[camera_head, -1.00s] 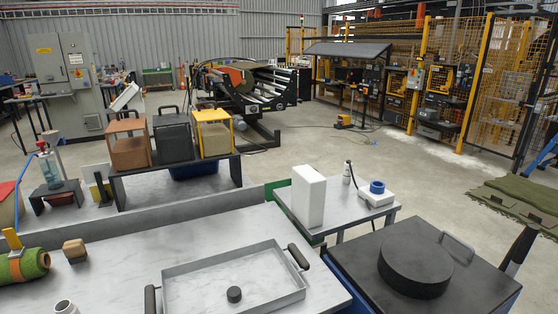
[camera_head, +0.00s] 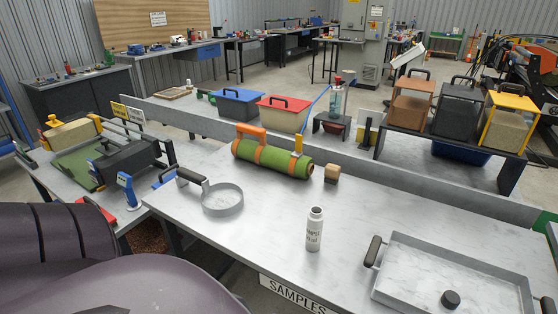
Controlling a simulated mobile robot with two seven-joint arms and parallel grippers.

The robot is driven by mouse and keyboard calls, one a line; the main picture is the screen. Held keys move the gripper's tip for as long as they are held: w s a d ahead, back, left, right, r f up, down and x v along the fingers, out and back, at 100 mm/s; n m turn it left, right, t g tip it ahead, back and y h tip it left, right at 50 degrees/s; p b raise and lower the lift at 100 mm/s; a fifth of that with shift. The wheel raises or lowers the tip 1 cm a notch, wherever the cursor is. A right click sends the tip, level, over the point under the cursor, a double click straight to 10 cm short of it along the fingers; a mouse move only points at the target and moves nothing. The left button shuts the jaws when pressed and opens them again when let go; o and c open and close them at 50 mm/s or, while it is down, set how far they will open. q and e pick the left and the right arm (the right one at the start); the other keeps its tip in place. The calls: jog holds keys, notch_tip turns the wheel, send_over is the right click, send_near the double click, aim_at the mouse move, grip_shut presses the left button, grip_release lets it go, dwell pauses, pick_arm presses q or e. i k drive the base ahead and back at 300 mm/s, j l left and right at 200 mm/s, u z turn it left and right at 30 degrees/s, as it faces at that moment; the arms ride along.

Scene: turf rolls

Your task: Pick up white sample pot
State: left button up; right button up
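The white sample pot (camera_head: 314,231) stands upright on the pale grey marbled bench (camera_head: 260,245), near its front edge. It is a small bottle shape with a narrower neck and dark lettering on its side. Nothing touches it. Neither of my grippers shows in the head view. Large dark purple rounded parts of my own body fill the lower left corner, well left of the pot.
Right of the pot is a shallow metal tray (camera_head: 392,250) with a black puck (camera_head: 450,299). Behind it lie a green turf roll (camera_head: 285,160) and a wooden block (camera_head: 332,174). A handled metal ring (camera_head: 222,205) lies left. The bench around the pot is clear.

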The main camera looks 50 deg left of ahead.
aim_at(315, 218)
jog(key=u, duration=1.25)
